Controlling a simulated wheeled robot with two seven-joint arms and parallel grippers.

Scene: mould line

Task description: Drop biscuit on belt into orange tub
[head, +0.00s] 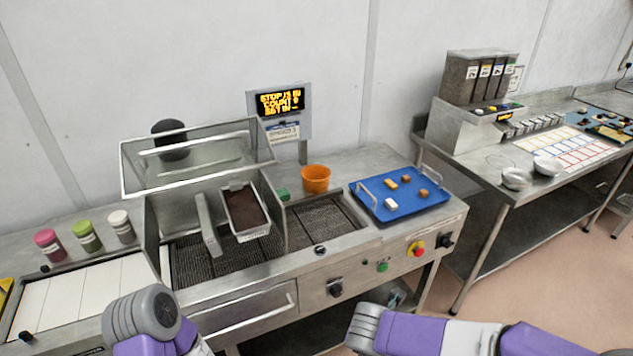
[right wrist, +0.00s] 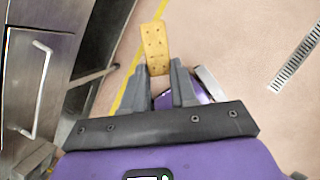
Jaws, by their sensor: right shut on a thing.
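In the right wrist view my right gripper (right wrist: 157,75) is shut on a flat golden biscuit (right wrist: 155,42) with small holes, which sticks out beyond the fingertips, over the floor. The orange tub (head: 316,180) stands upright on the steel top behind the belt in the head view; its inside is mostly hidden. The dark mesh belt (head: 325,220) runs through the machine, and I see no biscuit on its visible part. My left gripper is not in view; only parts of my left arm show at the bottom left.
A metal mould with dark filling (head: 246,212) sits at the belt under a raised clear cover (head: 200,158). A blue tray (head: 417,206) with several small pieces is right of the tub. Buttons (head: 416,248) line the machine's front.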

